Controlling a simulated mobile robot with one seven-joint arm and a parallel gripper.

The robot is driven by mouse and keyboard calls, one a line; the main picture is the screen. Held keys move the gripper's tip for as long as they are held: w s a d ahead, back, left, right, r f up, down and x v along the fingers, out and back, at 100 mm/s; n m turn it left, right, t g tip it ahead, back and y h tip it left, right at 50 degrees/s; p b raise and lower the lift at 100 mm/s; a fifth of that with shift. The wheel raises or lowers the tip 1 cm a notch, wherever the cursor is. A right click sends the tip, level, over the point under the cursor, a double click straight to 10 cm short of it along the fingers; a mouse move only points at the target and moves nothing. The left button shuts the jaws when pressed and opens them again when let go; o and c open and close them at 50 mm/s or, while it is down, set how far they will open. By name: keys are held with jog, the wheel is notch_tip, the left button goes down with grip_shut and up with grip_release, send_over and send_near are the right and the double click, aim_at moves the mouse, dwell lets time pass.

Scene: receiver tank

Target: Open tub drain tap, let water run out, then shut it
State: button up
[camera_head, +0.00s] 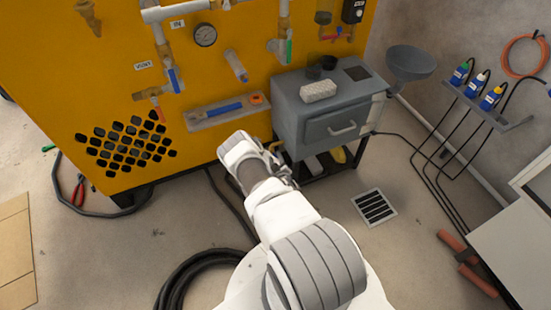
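The grey tub (290,97) stands on a dark frame against the yellow panel, with a pale handle on its front. The tub drain tap cannot be made out clearly; a small brassy bit (275,146) shows at the tub's lower left, mostly hidden by my arm. My gripper (286,172) is at the end of my white arm, in front of the tub's lower left corner. Its fingers are small and partly hidden, so I cannot tell if they are open or shut. No running water is visible.
A floor grate (374,207) lies right of my arm. A speckled block (318,91) and dark cups sit on the tub. A yellow item (338,155) is beneath it. Black hose (190,275) coils at the front left. The yellow panel (60,70) carries pipes and valves.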

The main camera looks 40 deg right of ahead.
grip_shut()
jog(key=shift+a+f+n+h, duration=0.15)
jog(key=shift+n+h, duration=0.85)
jog(key=shift+n, duration=0.7)
jog(key=shift+o, duration=0.8)
grip_release()
